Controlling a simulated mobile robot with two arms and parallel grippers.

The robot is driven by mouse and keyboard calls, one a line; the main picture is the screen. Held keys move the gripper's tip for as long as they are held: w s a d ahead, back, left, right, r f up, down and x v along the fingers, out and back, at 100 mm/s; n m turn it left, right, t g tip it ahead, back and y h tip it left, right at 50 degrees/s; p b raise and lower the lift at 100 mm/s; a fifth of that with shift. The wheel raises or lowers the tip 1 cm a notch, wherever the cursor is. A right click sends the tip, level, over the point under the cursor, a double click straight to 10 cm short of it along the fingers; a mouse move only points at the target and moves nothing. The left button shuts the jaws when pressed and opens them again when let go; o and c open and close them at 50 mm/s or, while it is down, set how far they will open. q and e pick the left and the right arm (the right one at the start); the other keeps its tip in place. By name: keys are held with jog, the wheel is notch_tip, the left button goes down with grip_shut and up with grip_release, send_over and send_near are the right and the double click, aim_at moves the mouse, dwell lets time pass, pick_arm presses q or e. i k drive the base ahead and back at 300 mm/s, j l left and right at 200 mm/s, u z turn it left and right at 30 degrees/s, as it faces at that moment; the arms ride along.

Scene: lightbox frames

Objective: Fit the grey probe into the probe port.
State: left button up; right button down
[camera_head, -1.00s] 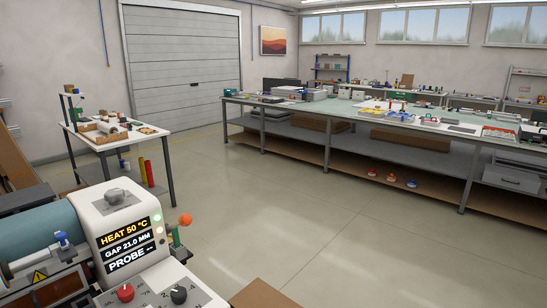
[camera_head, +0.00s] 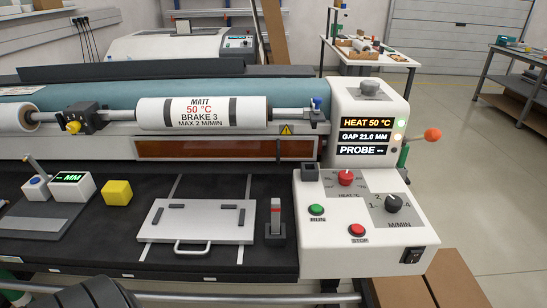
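A slim light-grey upright piece with a red band (camera_head: 275,213), which looks like the grey probe, stands in a dark holder (camera_head: 275,237) on the black bed, left of the white control console. A small dark square socket (camera_head: 310,173) sits at the console's upper left corner; it may be the probe port, but its opening is too small to make out. The console display (camera_head: 366,150) reads "PROBE --", below "HEAT 50 °C" and "GAP 21.0 MM". Neither of my grippers can be seen.
A flat metal plate with a handle (camera_head: 197,222) lies left of the holder. A yellow block (camera_head: 117,192) and a small gauge reading "MM" (camera_head: 71,187) are further left. The console (camera_head: 318,225) carries red and green buttons and knobs. A roll labelled "MATT" (camera_head: 200,112) spans behind.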

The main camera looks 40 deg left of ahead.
aim_at(323, 246)
jog(key=u, duration=1.25)
jog(key=k+j+u, duration=0.15)
jog(key=j+u, duration=0.15)
jog(key=j, duration=0.15)
jog(key=k+j+u, duration=0.1)
jog(key=j+u, duration=0.2)
jog(key=j, duration=0.2)
